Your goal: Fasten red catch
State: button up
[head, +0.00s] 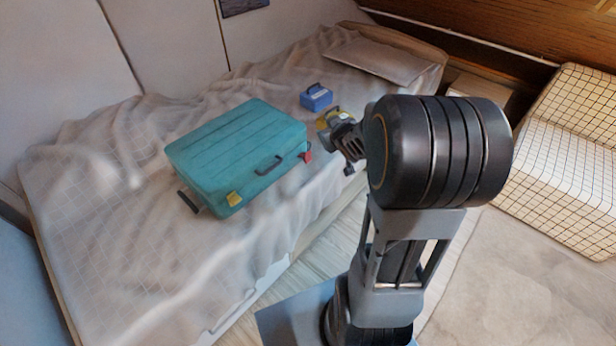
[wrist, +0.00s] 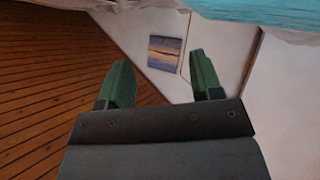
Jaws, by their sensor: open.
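The red catch (head: 307,157) is a small piece at the right end of the teal suitcase (head: 235,145), which lies on the bed. Whether the catch is open or fastened is too small to tell. The suitcase also shows at the top right of the wrist view (wrist: 275,10); the catch is not visible there. My gripper (wrist: 162,78) is open, with two green fingers apart and nothing between them. In the head view it is just right of the catch, apart from it, and its fingertips are hard to make out.
A blue box (head: 316,97) with a handle stands on the bed behind the suitcase. A yellow item (head: 327,117) is beside it, partly hidden by my arm. The rumpled bed cover (head: 110,180) is clear at left. A checked seat (head: 560,155) stands at right.

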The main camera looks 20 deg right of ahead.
notch_tip(320, 180, down, 11)
jog(key=w+d+n+t+y+b, duration=0.2)
jog(key=d+y+b, duration=0.1)
jog(key=b, duration=0.2)
jog(key=n+t+y+b, duration=0.1)
jog(key=t+y+b, duration=0.2)
jog(key=y+b, duration=0.3)
send_near(309, 161)
jog(key=b+x, duration=0.3)
jog(key=x, duration=0.7)
jog(key=shift+w, duration=0.35)
